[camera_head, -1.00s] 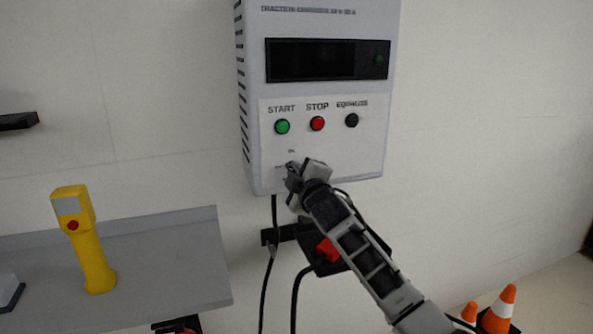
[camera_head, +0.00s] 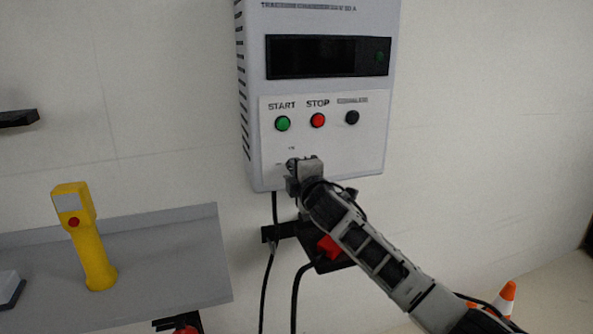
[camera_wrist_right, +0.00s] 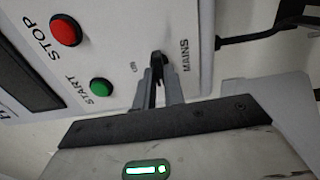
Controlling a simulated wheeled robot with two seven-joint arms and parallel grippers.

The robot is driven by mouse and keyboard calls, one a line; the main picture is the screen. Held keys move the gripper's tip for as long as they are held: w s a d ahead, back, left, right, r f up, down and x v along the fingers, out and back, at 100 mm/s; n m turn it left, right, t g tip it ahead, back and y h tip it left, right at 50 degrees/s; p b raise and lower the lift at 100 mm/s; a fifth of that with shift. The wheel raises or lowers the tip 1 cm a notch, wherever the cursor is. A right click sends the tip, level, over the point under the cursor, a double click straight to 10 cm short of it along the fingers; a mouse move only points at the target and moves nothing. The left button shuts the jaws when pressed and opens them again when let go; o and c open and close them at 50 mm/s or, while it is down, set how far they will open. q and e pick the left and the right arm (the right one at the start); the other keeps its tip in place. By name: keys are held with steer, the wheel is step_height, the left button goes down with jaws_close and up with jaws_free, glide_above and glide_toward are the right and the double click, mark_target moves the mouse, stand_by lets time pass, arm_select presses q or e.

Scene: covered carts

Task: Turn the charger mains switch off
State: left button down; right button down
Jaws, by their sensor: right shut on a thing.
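The charger (camera_head: 250,150) is a pale grey box on the wall in the head view, with a dark display, a green START button (camera_head: 283,123) and a red STOP button (camera_head: 317,120). The mains switch (camera_wrist_right: 157,60) is a small black lever beside the MAINS and ON lettering in the right wrist view. My right gripper (camera_wrist_right: 158,78) is shut on this lever, with one finger on each side. In the head view my right gripper (camera_head: 293,168) is at the charger's lower left front and hides the switch. My left gripper is not in view.
A grey shelf (camera_head: 160,265) at lower left bears a yellow handheld device (camera_head: 92,245). Black cables (camera_head: 266,290) hang below the charger near a black holder with a red part (camera_head: 328,246). An orange cone (camera_head: 505,297) stands at lower right.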

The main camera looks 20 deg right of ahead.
steer(key=shift+r, duration=0.1)
steer(key=c, duration=1.5)
jaws_free()
steer(key=s, duration=0.5)
steer(key=s+b, duration=0.1)
steer(key=s, duration=0.4)
steer(key=s+b, duration=0.1)
steer(key=s, duration=0.5)
steer(key=shift+d, duration=0.3)
